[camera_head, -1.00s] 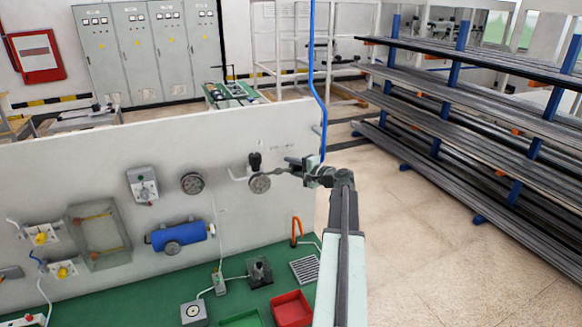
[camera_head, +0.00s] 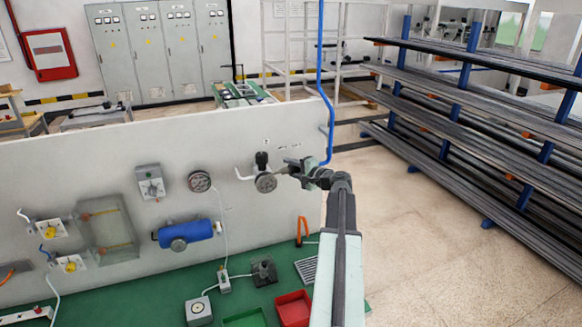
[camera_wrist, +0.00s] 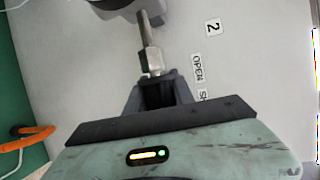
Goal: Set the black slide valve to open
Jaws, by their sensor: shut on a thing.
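The black slide valve (camera_wrist: 157,92) shows as a dark block between the fingers of my gripper (camera_wrist: 160,97) in the wrist view. A metal hex fitting and rod (camera_wrist: 150,58) run from it toward a round dark part at the top. Labels on the panel beside it read "2", "OPEN" (camera_wrist: 197,68) and a partly hidden "SH". In the head view my gripper (camera_head: 300,170) is at the panel, right of a round gauge (camera_head: 266,182), shut on the valve. The fingers and my wrist hide most of the valve, so its exact setting is unclear.
The white panel (camera_head: 90,150) carries a grey box (camera_head: 149,182), a blue cylinder (camera_head: 188,232) and yellow valves. A red tray (camera_head: 293,308) stands below. Open floor lies right, before the pipe rack (camera_head: 480,110).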

